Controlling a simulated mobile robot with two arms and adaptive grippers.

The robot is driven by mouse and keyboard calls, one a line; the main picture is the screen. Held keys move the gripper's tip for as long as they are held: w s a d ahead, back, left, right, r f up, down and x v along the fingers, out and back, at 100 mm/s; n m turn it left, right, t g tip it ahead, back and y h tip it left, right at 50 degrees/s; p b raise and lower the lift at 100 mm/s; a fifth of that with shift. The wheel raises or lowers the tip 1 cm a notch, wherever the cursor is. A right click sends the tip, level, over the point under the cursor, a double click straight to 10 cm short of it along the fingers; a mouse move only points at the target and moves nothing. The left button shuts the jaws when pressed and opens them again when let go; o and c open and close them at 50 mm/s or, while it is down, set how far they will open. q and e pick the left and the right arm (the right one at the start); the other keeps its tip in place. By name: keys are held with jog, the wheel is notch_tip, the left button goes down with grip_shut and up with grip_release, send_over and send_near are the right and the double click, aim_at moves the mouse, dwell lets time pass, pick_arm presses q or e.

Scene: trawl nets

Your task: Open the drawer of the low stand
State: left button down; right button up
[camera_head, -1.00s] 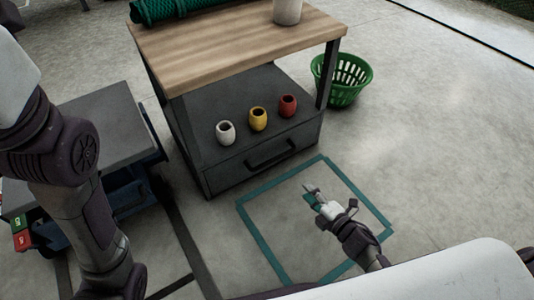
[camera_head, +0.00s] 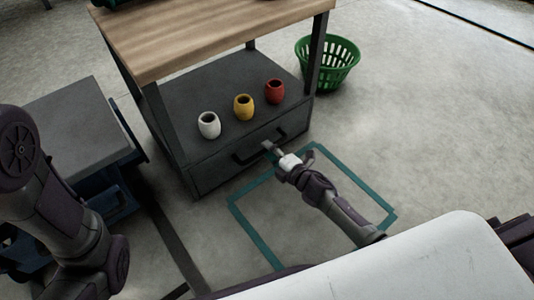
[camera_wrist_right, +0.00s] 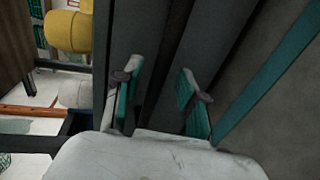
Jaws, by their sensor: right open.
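The low stand (camera_head: 176,140) is dark grey under a wooden top. Its drawer (camera_head: 215,174) looks shut, with a dark bar handle (camera_head: 246,156) across the front. My right gripper (camera_head: 270,147) is at the handle's right part in the head view. In the right wrist view the gripper (camera_wrist_right: 158,85) has its two teal-padded fingers apart, with dark bars of the stand's front between and beyond them. I cannot tell whether the handle lies between the fingers or whether they touch it. My left arm shows at the left, but its gripper is out of view.
A white cup (camera_head: 209,125), a yellow cup (camera_head: 244,107) and a red cup (camera_head: 275,91) stand on the stand's lower shelf. A green basket (camera_head: 328,65) is right of it. A blue cart (camera_head: 75,130) is left.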

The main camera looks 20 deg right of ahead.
jog(key=shift+x, duration=0.85)
grip_shut()
